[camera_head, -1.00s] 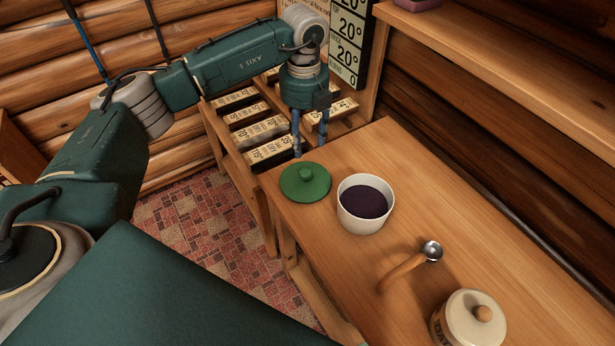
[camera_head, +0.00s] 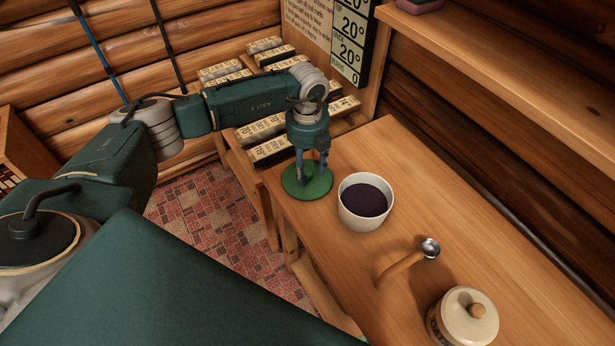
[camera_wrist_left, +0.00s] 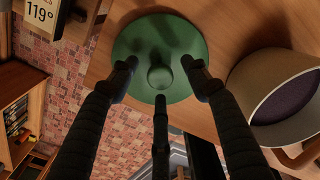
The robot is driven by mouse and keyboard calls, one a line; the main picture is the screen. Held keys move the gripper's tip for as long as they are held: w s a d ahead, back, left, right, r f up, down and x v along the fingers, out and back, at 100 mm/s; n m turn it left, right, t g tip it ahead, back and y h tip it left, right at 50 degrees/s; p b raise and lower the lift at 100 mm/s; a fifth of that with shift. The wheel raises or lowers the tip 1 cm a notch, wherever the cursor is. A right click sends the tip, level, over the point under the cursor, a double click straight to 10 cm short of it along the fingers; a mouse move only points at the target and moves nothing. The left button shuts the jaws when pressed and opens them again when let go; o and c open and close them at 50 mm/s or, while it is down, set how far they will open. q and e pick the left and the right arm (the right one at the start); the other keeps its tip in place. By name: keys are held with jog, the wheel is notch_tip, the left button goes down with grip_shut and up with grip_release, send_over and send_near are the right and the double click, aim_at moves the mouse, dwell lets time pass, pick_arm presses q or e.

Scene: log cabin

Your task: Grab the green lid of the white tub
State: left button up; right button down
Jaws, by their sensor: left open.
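The round green lid (camera_head: 318,188) lies flat on the wooden table near its left end, beside the white tub. In the left wrist view the lid (camera_wrist_left: 188,45) shows its round knob, which sits between my fingertips. My left gripper (camera_head: 311,178) points down over the lid and hides part of it. Its fingers are open around the knob in the left wrist view (camera_wrist_left: 160,75); I cannot tell whether they touch it. The white tub (camera_head: 360,217) stands open just right of the lid, with dark contents. My right gripper is not in view.
A small scoop with a wooden handle (camera_head: 400,268) lies on the table (camera_head: 465,240). A lidded cream jar (camera_head: 466,325) stands at the near edge. Racks of labelled boxes (camera_head: 262,128) stand behind the table's left end. The table's right side is clear.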

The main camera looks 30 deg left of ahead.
pick_arm(q)
jog(key=shift+c, duration=0.2)
grip_shut()
jog(key=shift+r, duration=0.15)
